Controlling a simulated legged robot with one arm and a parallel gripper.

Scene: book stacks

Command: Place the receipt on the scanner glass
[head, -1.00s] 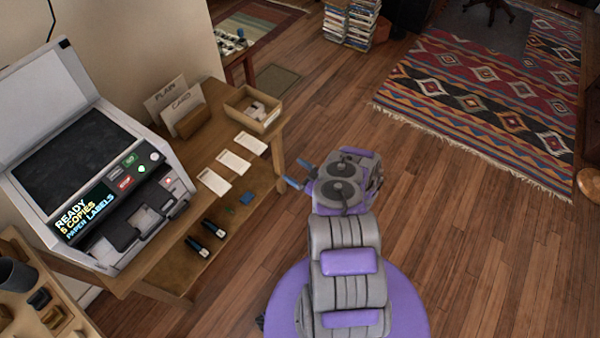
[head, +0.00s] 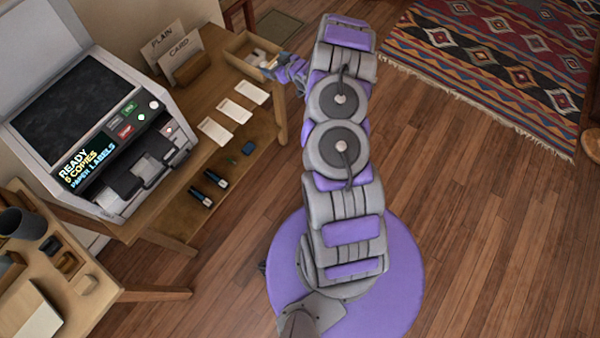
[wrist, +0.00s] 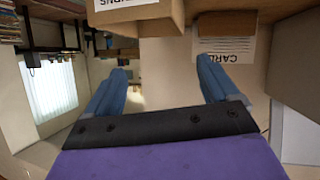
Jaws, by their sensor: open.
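The scanner's dark glass (head: 75,95) is bare at the left of the head view, with its pale lid (head: 32,45) raised. Three white slips (head: 234,110) lie in a row on the wooden table; I cannot tell whether one is the receipt. A wooden tray (head: 236,66) at the table's far end holds small pale items too small to identify. My gripper (head: 270,70) is by the tray's right side. In the wrist view my gripper (wrist: 165,78) is open and empty between its blue fingers, with an upside-down wooden box edge (wrist: 145,22) beyond.
Stands marked PLAIN (head: 164,42) and CARD (head: 186,56) stand behind the slips. Two dark bottles (head: 208,185) and a small blue item (head: 249,147) sit on the lower shelf. Another wooden table (head: 85,275) with a dark cup (head: 22,223) is at lower left.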

